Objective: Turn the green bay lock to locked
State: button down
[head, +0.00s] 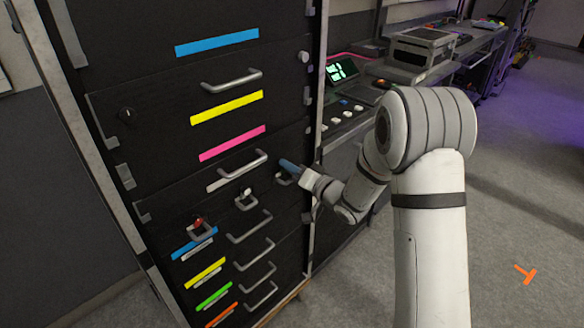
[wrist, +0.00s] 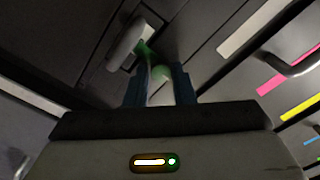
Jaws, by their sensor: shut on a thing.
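My gripper (head: 288,166) is at the right side of the dark cabinet front, below the pink strip. In the wrist view its blue fingers (wrist: 160,84) are closed around the green bay lock (wrist: 161,70), whose rounded green part shows between them. A grey guard loop (wrist: 127,42) stands next to the lock, beyond the left finger. In the head view my fingers hide the lock, and only part of the guard shows below them. I cannot read from these frames which way the lock is turned.
A red knob (head: 198,222) and a white knob (head: 245,192) sit in similar guards to the left. Drawer handles (head: 233,79) stick out above and below. A console (head: 345,115) stands right of the cabinet. An orange T-shaped mark (head: 525,274) lies on open floor.

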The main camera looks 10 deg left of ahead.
jog(key=shift+s+a+f, duration=0.25)
jog(key=shift+s+f, duration=0.05)
jog(key=shift+f, duration=0.15)
jog(key=c, duration=1.3)
grip_release()
jog(key=shift+r, duration=0.1)
jog(key=v, duration=0.8)
jog(key=shift+w+r, duration=0.1)
